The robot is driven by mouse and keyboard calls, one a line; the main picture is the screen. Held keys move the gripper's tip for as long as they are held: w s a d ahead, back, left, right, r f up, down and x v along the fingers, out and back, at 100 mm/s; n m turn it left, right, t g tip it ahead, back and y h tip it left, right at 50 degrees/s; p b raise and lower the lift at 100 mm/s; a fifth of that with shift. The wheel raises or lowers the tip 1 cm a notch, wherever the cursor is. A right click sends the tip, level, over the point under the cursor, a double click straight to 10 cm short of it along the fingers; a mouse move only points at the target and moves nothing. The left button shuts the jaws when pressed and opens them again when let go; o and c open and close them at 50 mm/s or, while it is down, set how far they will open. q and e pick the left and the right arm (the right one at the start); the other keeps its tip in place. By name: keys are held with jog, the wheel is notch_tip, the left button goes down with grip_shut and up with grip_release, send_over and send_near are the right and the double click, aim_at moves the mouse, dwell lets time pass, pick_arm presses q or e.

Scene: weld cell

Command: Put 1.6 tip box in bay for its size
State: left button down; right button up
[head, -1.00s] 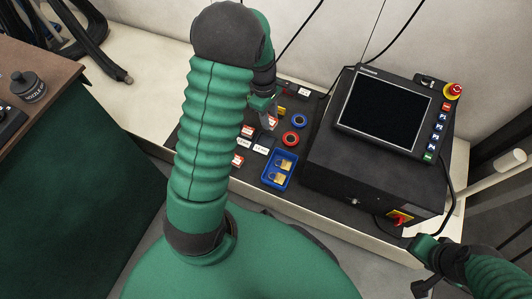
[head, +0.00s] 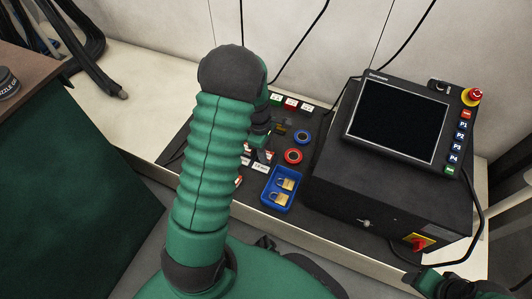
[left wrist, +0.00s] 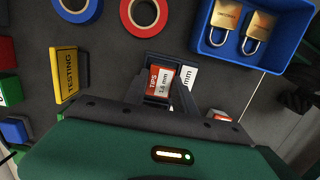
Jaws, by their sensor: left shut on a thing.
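The 1.6 mm tip box (left wrist: 160,82), with a red and white label, is between the fingers of my left gripper (left wrist: 157,95) in the left wrist view. That gripper is shut on it. A dark bay frame surrounds or lies just under the box, with a white size label (left wrist: 188,75) ending in "mm" beside it, partly covered. I cannot tell whether the box is inside the bay or above it. In the head view my left gripper (head: 262,152) is over the bay labels (head: 261,168). My right gripper (head: 422,276) is at the lower right, its jaws unclear.
A blue tray (head: 266,199) with padlocks is right of the bays. Red tape (head: 293,156) and blue tape (head: 303,137) lie behind it. A yellow TESTING block (left wrist: 65,73) is left of the box. The black control box (head: 385,205) stands at right.

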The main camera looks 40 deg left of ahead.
pick_arm(q)
jog(key=shift+s+d+f, duration=0.15)
jog(key=shift+f, duration=0.25)
jog(key=c, duration=1)
grip_release()
jog(key=shift+s+f, duration=0.1)
jog(key=shift+f, duration=0.05)
jog(key=shift+r, duration=0.2)
jog(key=r+p, duration=0.2)
jog(key=r, duration=0.2)
jog(key=a+r+p, duration=0.1)
jog(key=r+p, duration=0.2)
jog(key=r, duration=0.1)
jog(key=r+p, duration=0.3)
jog(key=r, duration=0.1)
jog(key=shift+a+r, duration=0.35)
